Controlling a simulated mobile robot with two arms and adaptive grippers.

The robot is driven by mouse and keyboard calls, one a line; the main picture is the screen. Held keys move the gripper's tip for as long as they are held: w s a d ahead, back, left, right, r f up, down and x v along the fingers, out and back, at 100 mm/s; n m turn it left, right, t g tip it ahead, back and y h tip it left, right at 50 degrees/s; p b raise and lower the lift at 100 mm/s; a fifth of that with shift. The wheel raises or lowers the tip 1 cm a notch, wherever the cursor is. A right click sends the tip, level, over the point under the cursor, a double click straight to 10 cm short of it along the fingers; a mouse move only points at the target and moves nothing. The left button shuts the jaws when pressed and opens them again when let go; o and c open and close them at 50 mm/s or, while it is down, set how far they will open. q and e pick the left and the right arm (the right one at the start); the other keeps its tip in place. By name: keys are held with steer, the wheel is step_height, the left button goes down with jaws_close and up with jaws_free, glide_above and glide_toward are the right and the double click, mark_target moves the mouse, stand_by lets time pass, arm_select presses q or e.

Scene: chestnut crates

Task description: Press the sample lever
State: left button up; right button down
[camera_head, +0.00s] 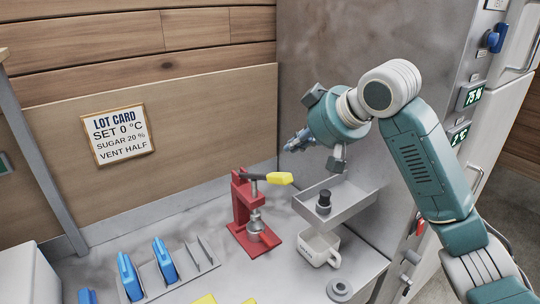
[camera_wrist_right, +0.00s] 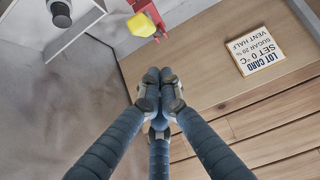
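The sample lever is a dark arm with a yellow handle (camera_head: 279,179) on a red press (camera_head: 241,198) standing on the grey counter. The lever lies roughly level and points right. A small metal cup-like piece (camera_head: 256,224) is under it. My right gripper (camera_head: 292,144) hangs above and slightly right of the handle, apart from it. In the right wrist view its fingers (camera_wrist_right: 160,84) come together with nothing seen between them. The yellow handle (camera_wrist_right: 141,25) shows just beyond the fingertips, beside the red press. My left gripper is not in view.
A grey shelf tray (camera_head: 345,208) with a black-topped piece (camera_head: 324,202) sits right of the press, above a white mug (camera_head: 318,249). A rack with blue pieces (camera_head: 164,261) is left. A lot card (camera_head: 120,134) hangs on the wooden wall. A metal cabinet wall (camera_head: 345,60) stands behind my right arm.

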steer(key=r, duration=0.2)
steer(key=p, duration=0.5)
glide_above(277, 174)
steer(key=w, duration=0.1)
steer(key=f, duration=0.6)
steer(key=shift+w+a, duration=0.15)
steer(key=shift+a, duration=0.25)
steer(key=f, duration=0.1)
steer(key=f+p, duration=0.1)
steer(key=s+f, duration=0.1)
steer(key=shift+d+f, duration=0.15)
steer(key=shift+d, duration=0.2)
steer(key=shift+s+d+f+p, duration=0.2)
steer(key=shift+d+f+p, duration=0.05)
steer(key=shift+f+p, duration=0.15)
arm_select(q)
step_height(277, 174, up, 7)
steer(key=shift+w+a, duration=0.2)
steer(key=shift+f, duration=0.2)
arm_select(e)
steer(key=shift+w+a+f, duration=0.1)
steer(key=shift+a, duration=0.05)
